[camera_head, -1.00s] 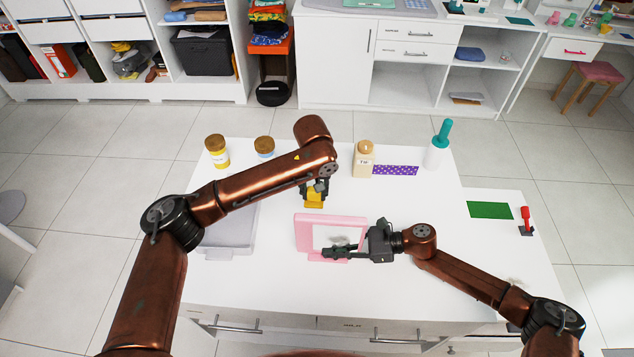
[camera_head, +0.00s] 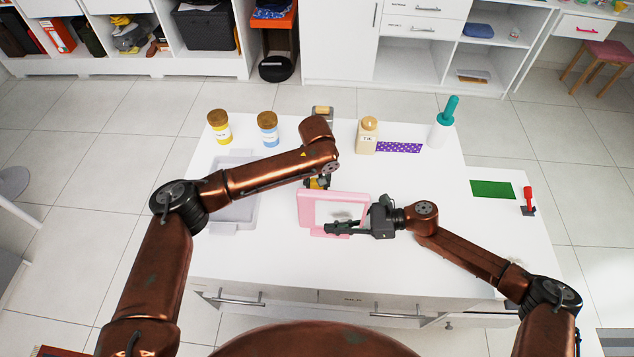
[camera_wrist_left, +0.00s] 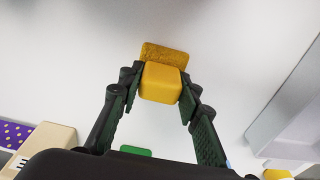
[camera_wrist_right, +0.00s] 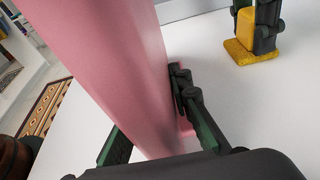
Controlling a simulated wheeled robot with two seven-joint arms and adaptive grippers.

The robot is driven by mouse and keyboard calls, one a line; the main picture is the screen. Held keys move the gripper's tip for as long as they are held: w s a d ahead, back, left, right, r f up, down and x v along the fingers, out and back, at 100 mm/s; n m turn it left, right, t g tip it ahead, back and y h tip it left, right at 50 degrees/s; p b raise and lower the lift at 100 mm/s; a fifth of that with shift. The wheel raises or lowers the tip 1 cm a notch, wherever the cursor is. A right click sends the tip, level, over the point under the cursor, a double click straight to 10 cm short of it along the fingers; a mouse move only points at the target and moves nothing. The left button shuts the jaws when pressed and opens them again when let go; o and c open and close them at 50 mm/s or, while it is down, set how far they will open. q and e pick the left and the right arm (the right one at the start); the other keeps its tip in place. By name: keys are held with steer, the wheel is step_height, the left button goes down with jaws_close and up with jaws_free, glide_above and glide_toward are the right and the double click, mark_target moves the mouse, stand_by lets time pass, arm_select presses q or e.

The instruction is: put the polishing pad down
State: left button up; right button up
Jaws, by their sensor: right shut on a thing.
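The yellow polishing pad (camera_wrist_left: 160,82), with a blocky grip on a flat, rough base, stands at my left gripper (camera_wrist_left: 160,88). In the right wrist view the pad (camera_wrist_right: 246,45) appears to rest base down on the white tabletop. The left fingers are spread on either side of the grip, and the gripper looks open. In the head view my left arm hides most of the pad. My right gripper (camera_head: 350,229) is shut on the lower right edge of a pink-framed panel (camera_head: 305,210), which stands upright. The panel also fills much of the right wrist view (camera_wrist_right: 120,60).
A grey tray (camera_head: 225,226) lies left of the pad. A purple dotted strip (camera_head: 399,147) lies there.

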arm_select(q)
steer(key=o, duration=0.4)
steer(key=shift+o, duration=0.2)
steer(key=r, duration=0.4)
steer(key=s+r, duration=0.1)
steer(key=r, duration=0.6)
steer(key=shift+s+r, duration=0.15)
steer(key=shift+r, duration=0.15)
steer(key=shift+o, duration=0.4)
steer(key=shift+r, duration=0.45)
steer(key=f, duration=0.4)
steer(key=w+f, duration=0.1)
steer(key=shift+f, duration=0.4)
steer(key=shift+w+f, duration=0.2)
steer(key=shift+f, duration=2.75)
